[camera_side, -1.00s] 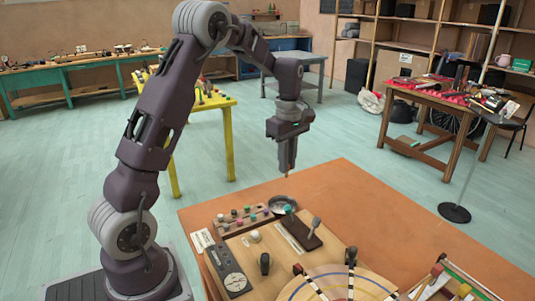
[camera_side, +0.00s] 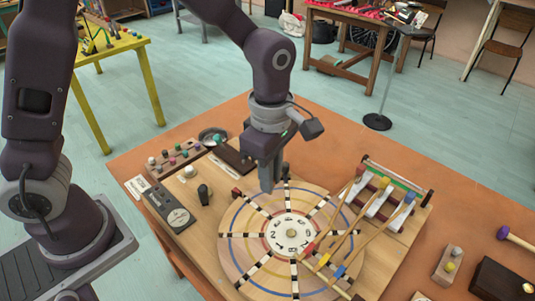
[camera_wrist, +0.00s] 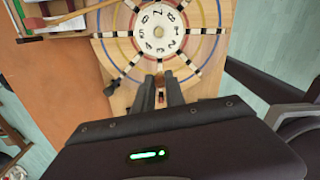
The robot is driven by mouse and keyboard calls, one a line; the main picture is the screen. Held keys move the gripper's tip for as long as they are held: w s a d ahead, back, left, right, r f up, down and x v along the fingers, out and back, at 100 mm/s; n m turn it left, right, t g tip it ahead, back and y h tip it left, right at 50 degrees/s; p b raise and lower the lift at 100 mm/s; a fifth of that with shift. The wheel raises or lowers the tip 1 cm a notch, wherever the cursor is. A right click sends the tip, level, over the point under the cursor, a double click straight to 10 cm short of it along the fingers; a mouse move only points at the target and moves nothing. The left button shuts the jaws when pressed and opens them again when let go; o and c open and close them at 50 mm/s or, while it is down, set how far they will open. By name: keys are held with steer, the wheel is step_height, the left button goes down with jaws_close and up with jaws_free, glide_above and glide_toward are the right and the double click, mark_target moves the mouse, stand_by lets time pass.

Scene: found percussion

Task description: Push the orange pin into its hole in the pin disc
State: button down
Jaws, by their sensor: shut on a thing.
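The pin disc (camera_side: 250,262) is a round wooden disc with coloured rings, black-and-white radial strips and a white numbered dial at its centre. It lies flat on a wooden board, and part of it also shows in the wrist view (camera_wrist: 117,48). My gripper (camera_side: 267,188) points down over the disc's far edge in the side view. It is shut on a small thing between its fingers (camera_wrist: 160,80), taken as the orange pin. The pin is almost wholly hidden by the fingers. I cannot tell whether its tip touches the disc, and its hole is not clear.
A rack (camera_side: 178,161) with several coloured pegs stands at the back left, beside a dark round dish (camera_side: 212,136). A black knob (camera_side: 203,193) rises from the board. Mallets (camera_side: 343,230) lie across the disc's right side by a frame of bars.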

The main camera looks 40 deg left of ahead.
steer(key=shift+f, duration=0.8)
glide_above(270, 209)
steer(key=s+d, duration=0.2)
steer(key=shift+w+a+f, duration=0.1)
steer(key=shift+a+f, duration=0.05)
steer(key=shift+f, duration=1.3)
steer(key=shift+w+a+f, duration=0.1)
steer(key=shift+f, duration=1.35)
steer(key=shift+f, duration=1.55)
steer(key=c, duration=1.3)
jaws_free()
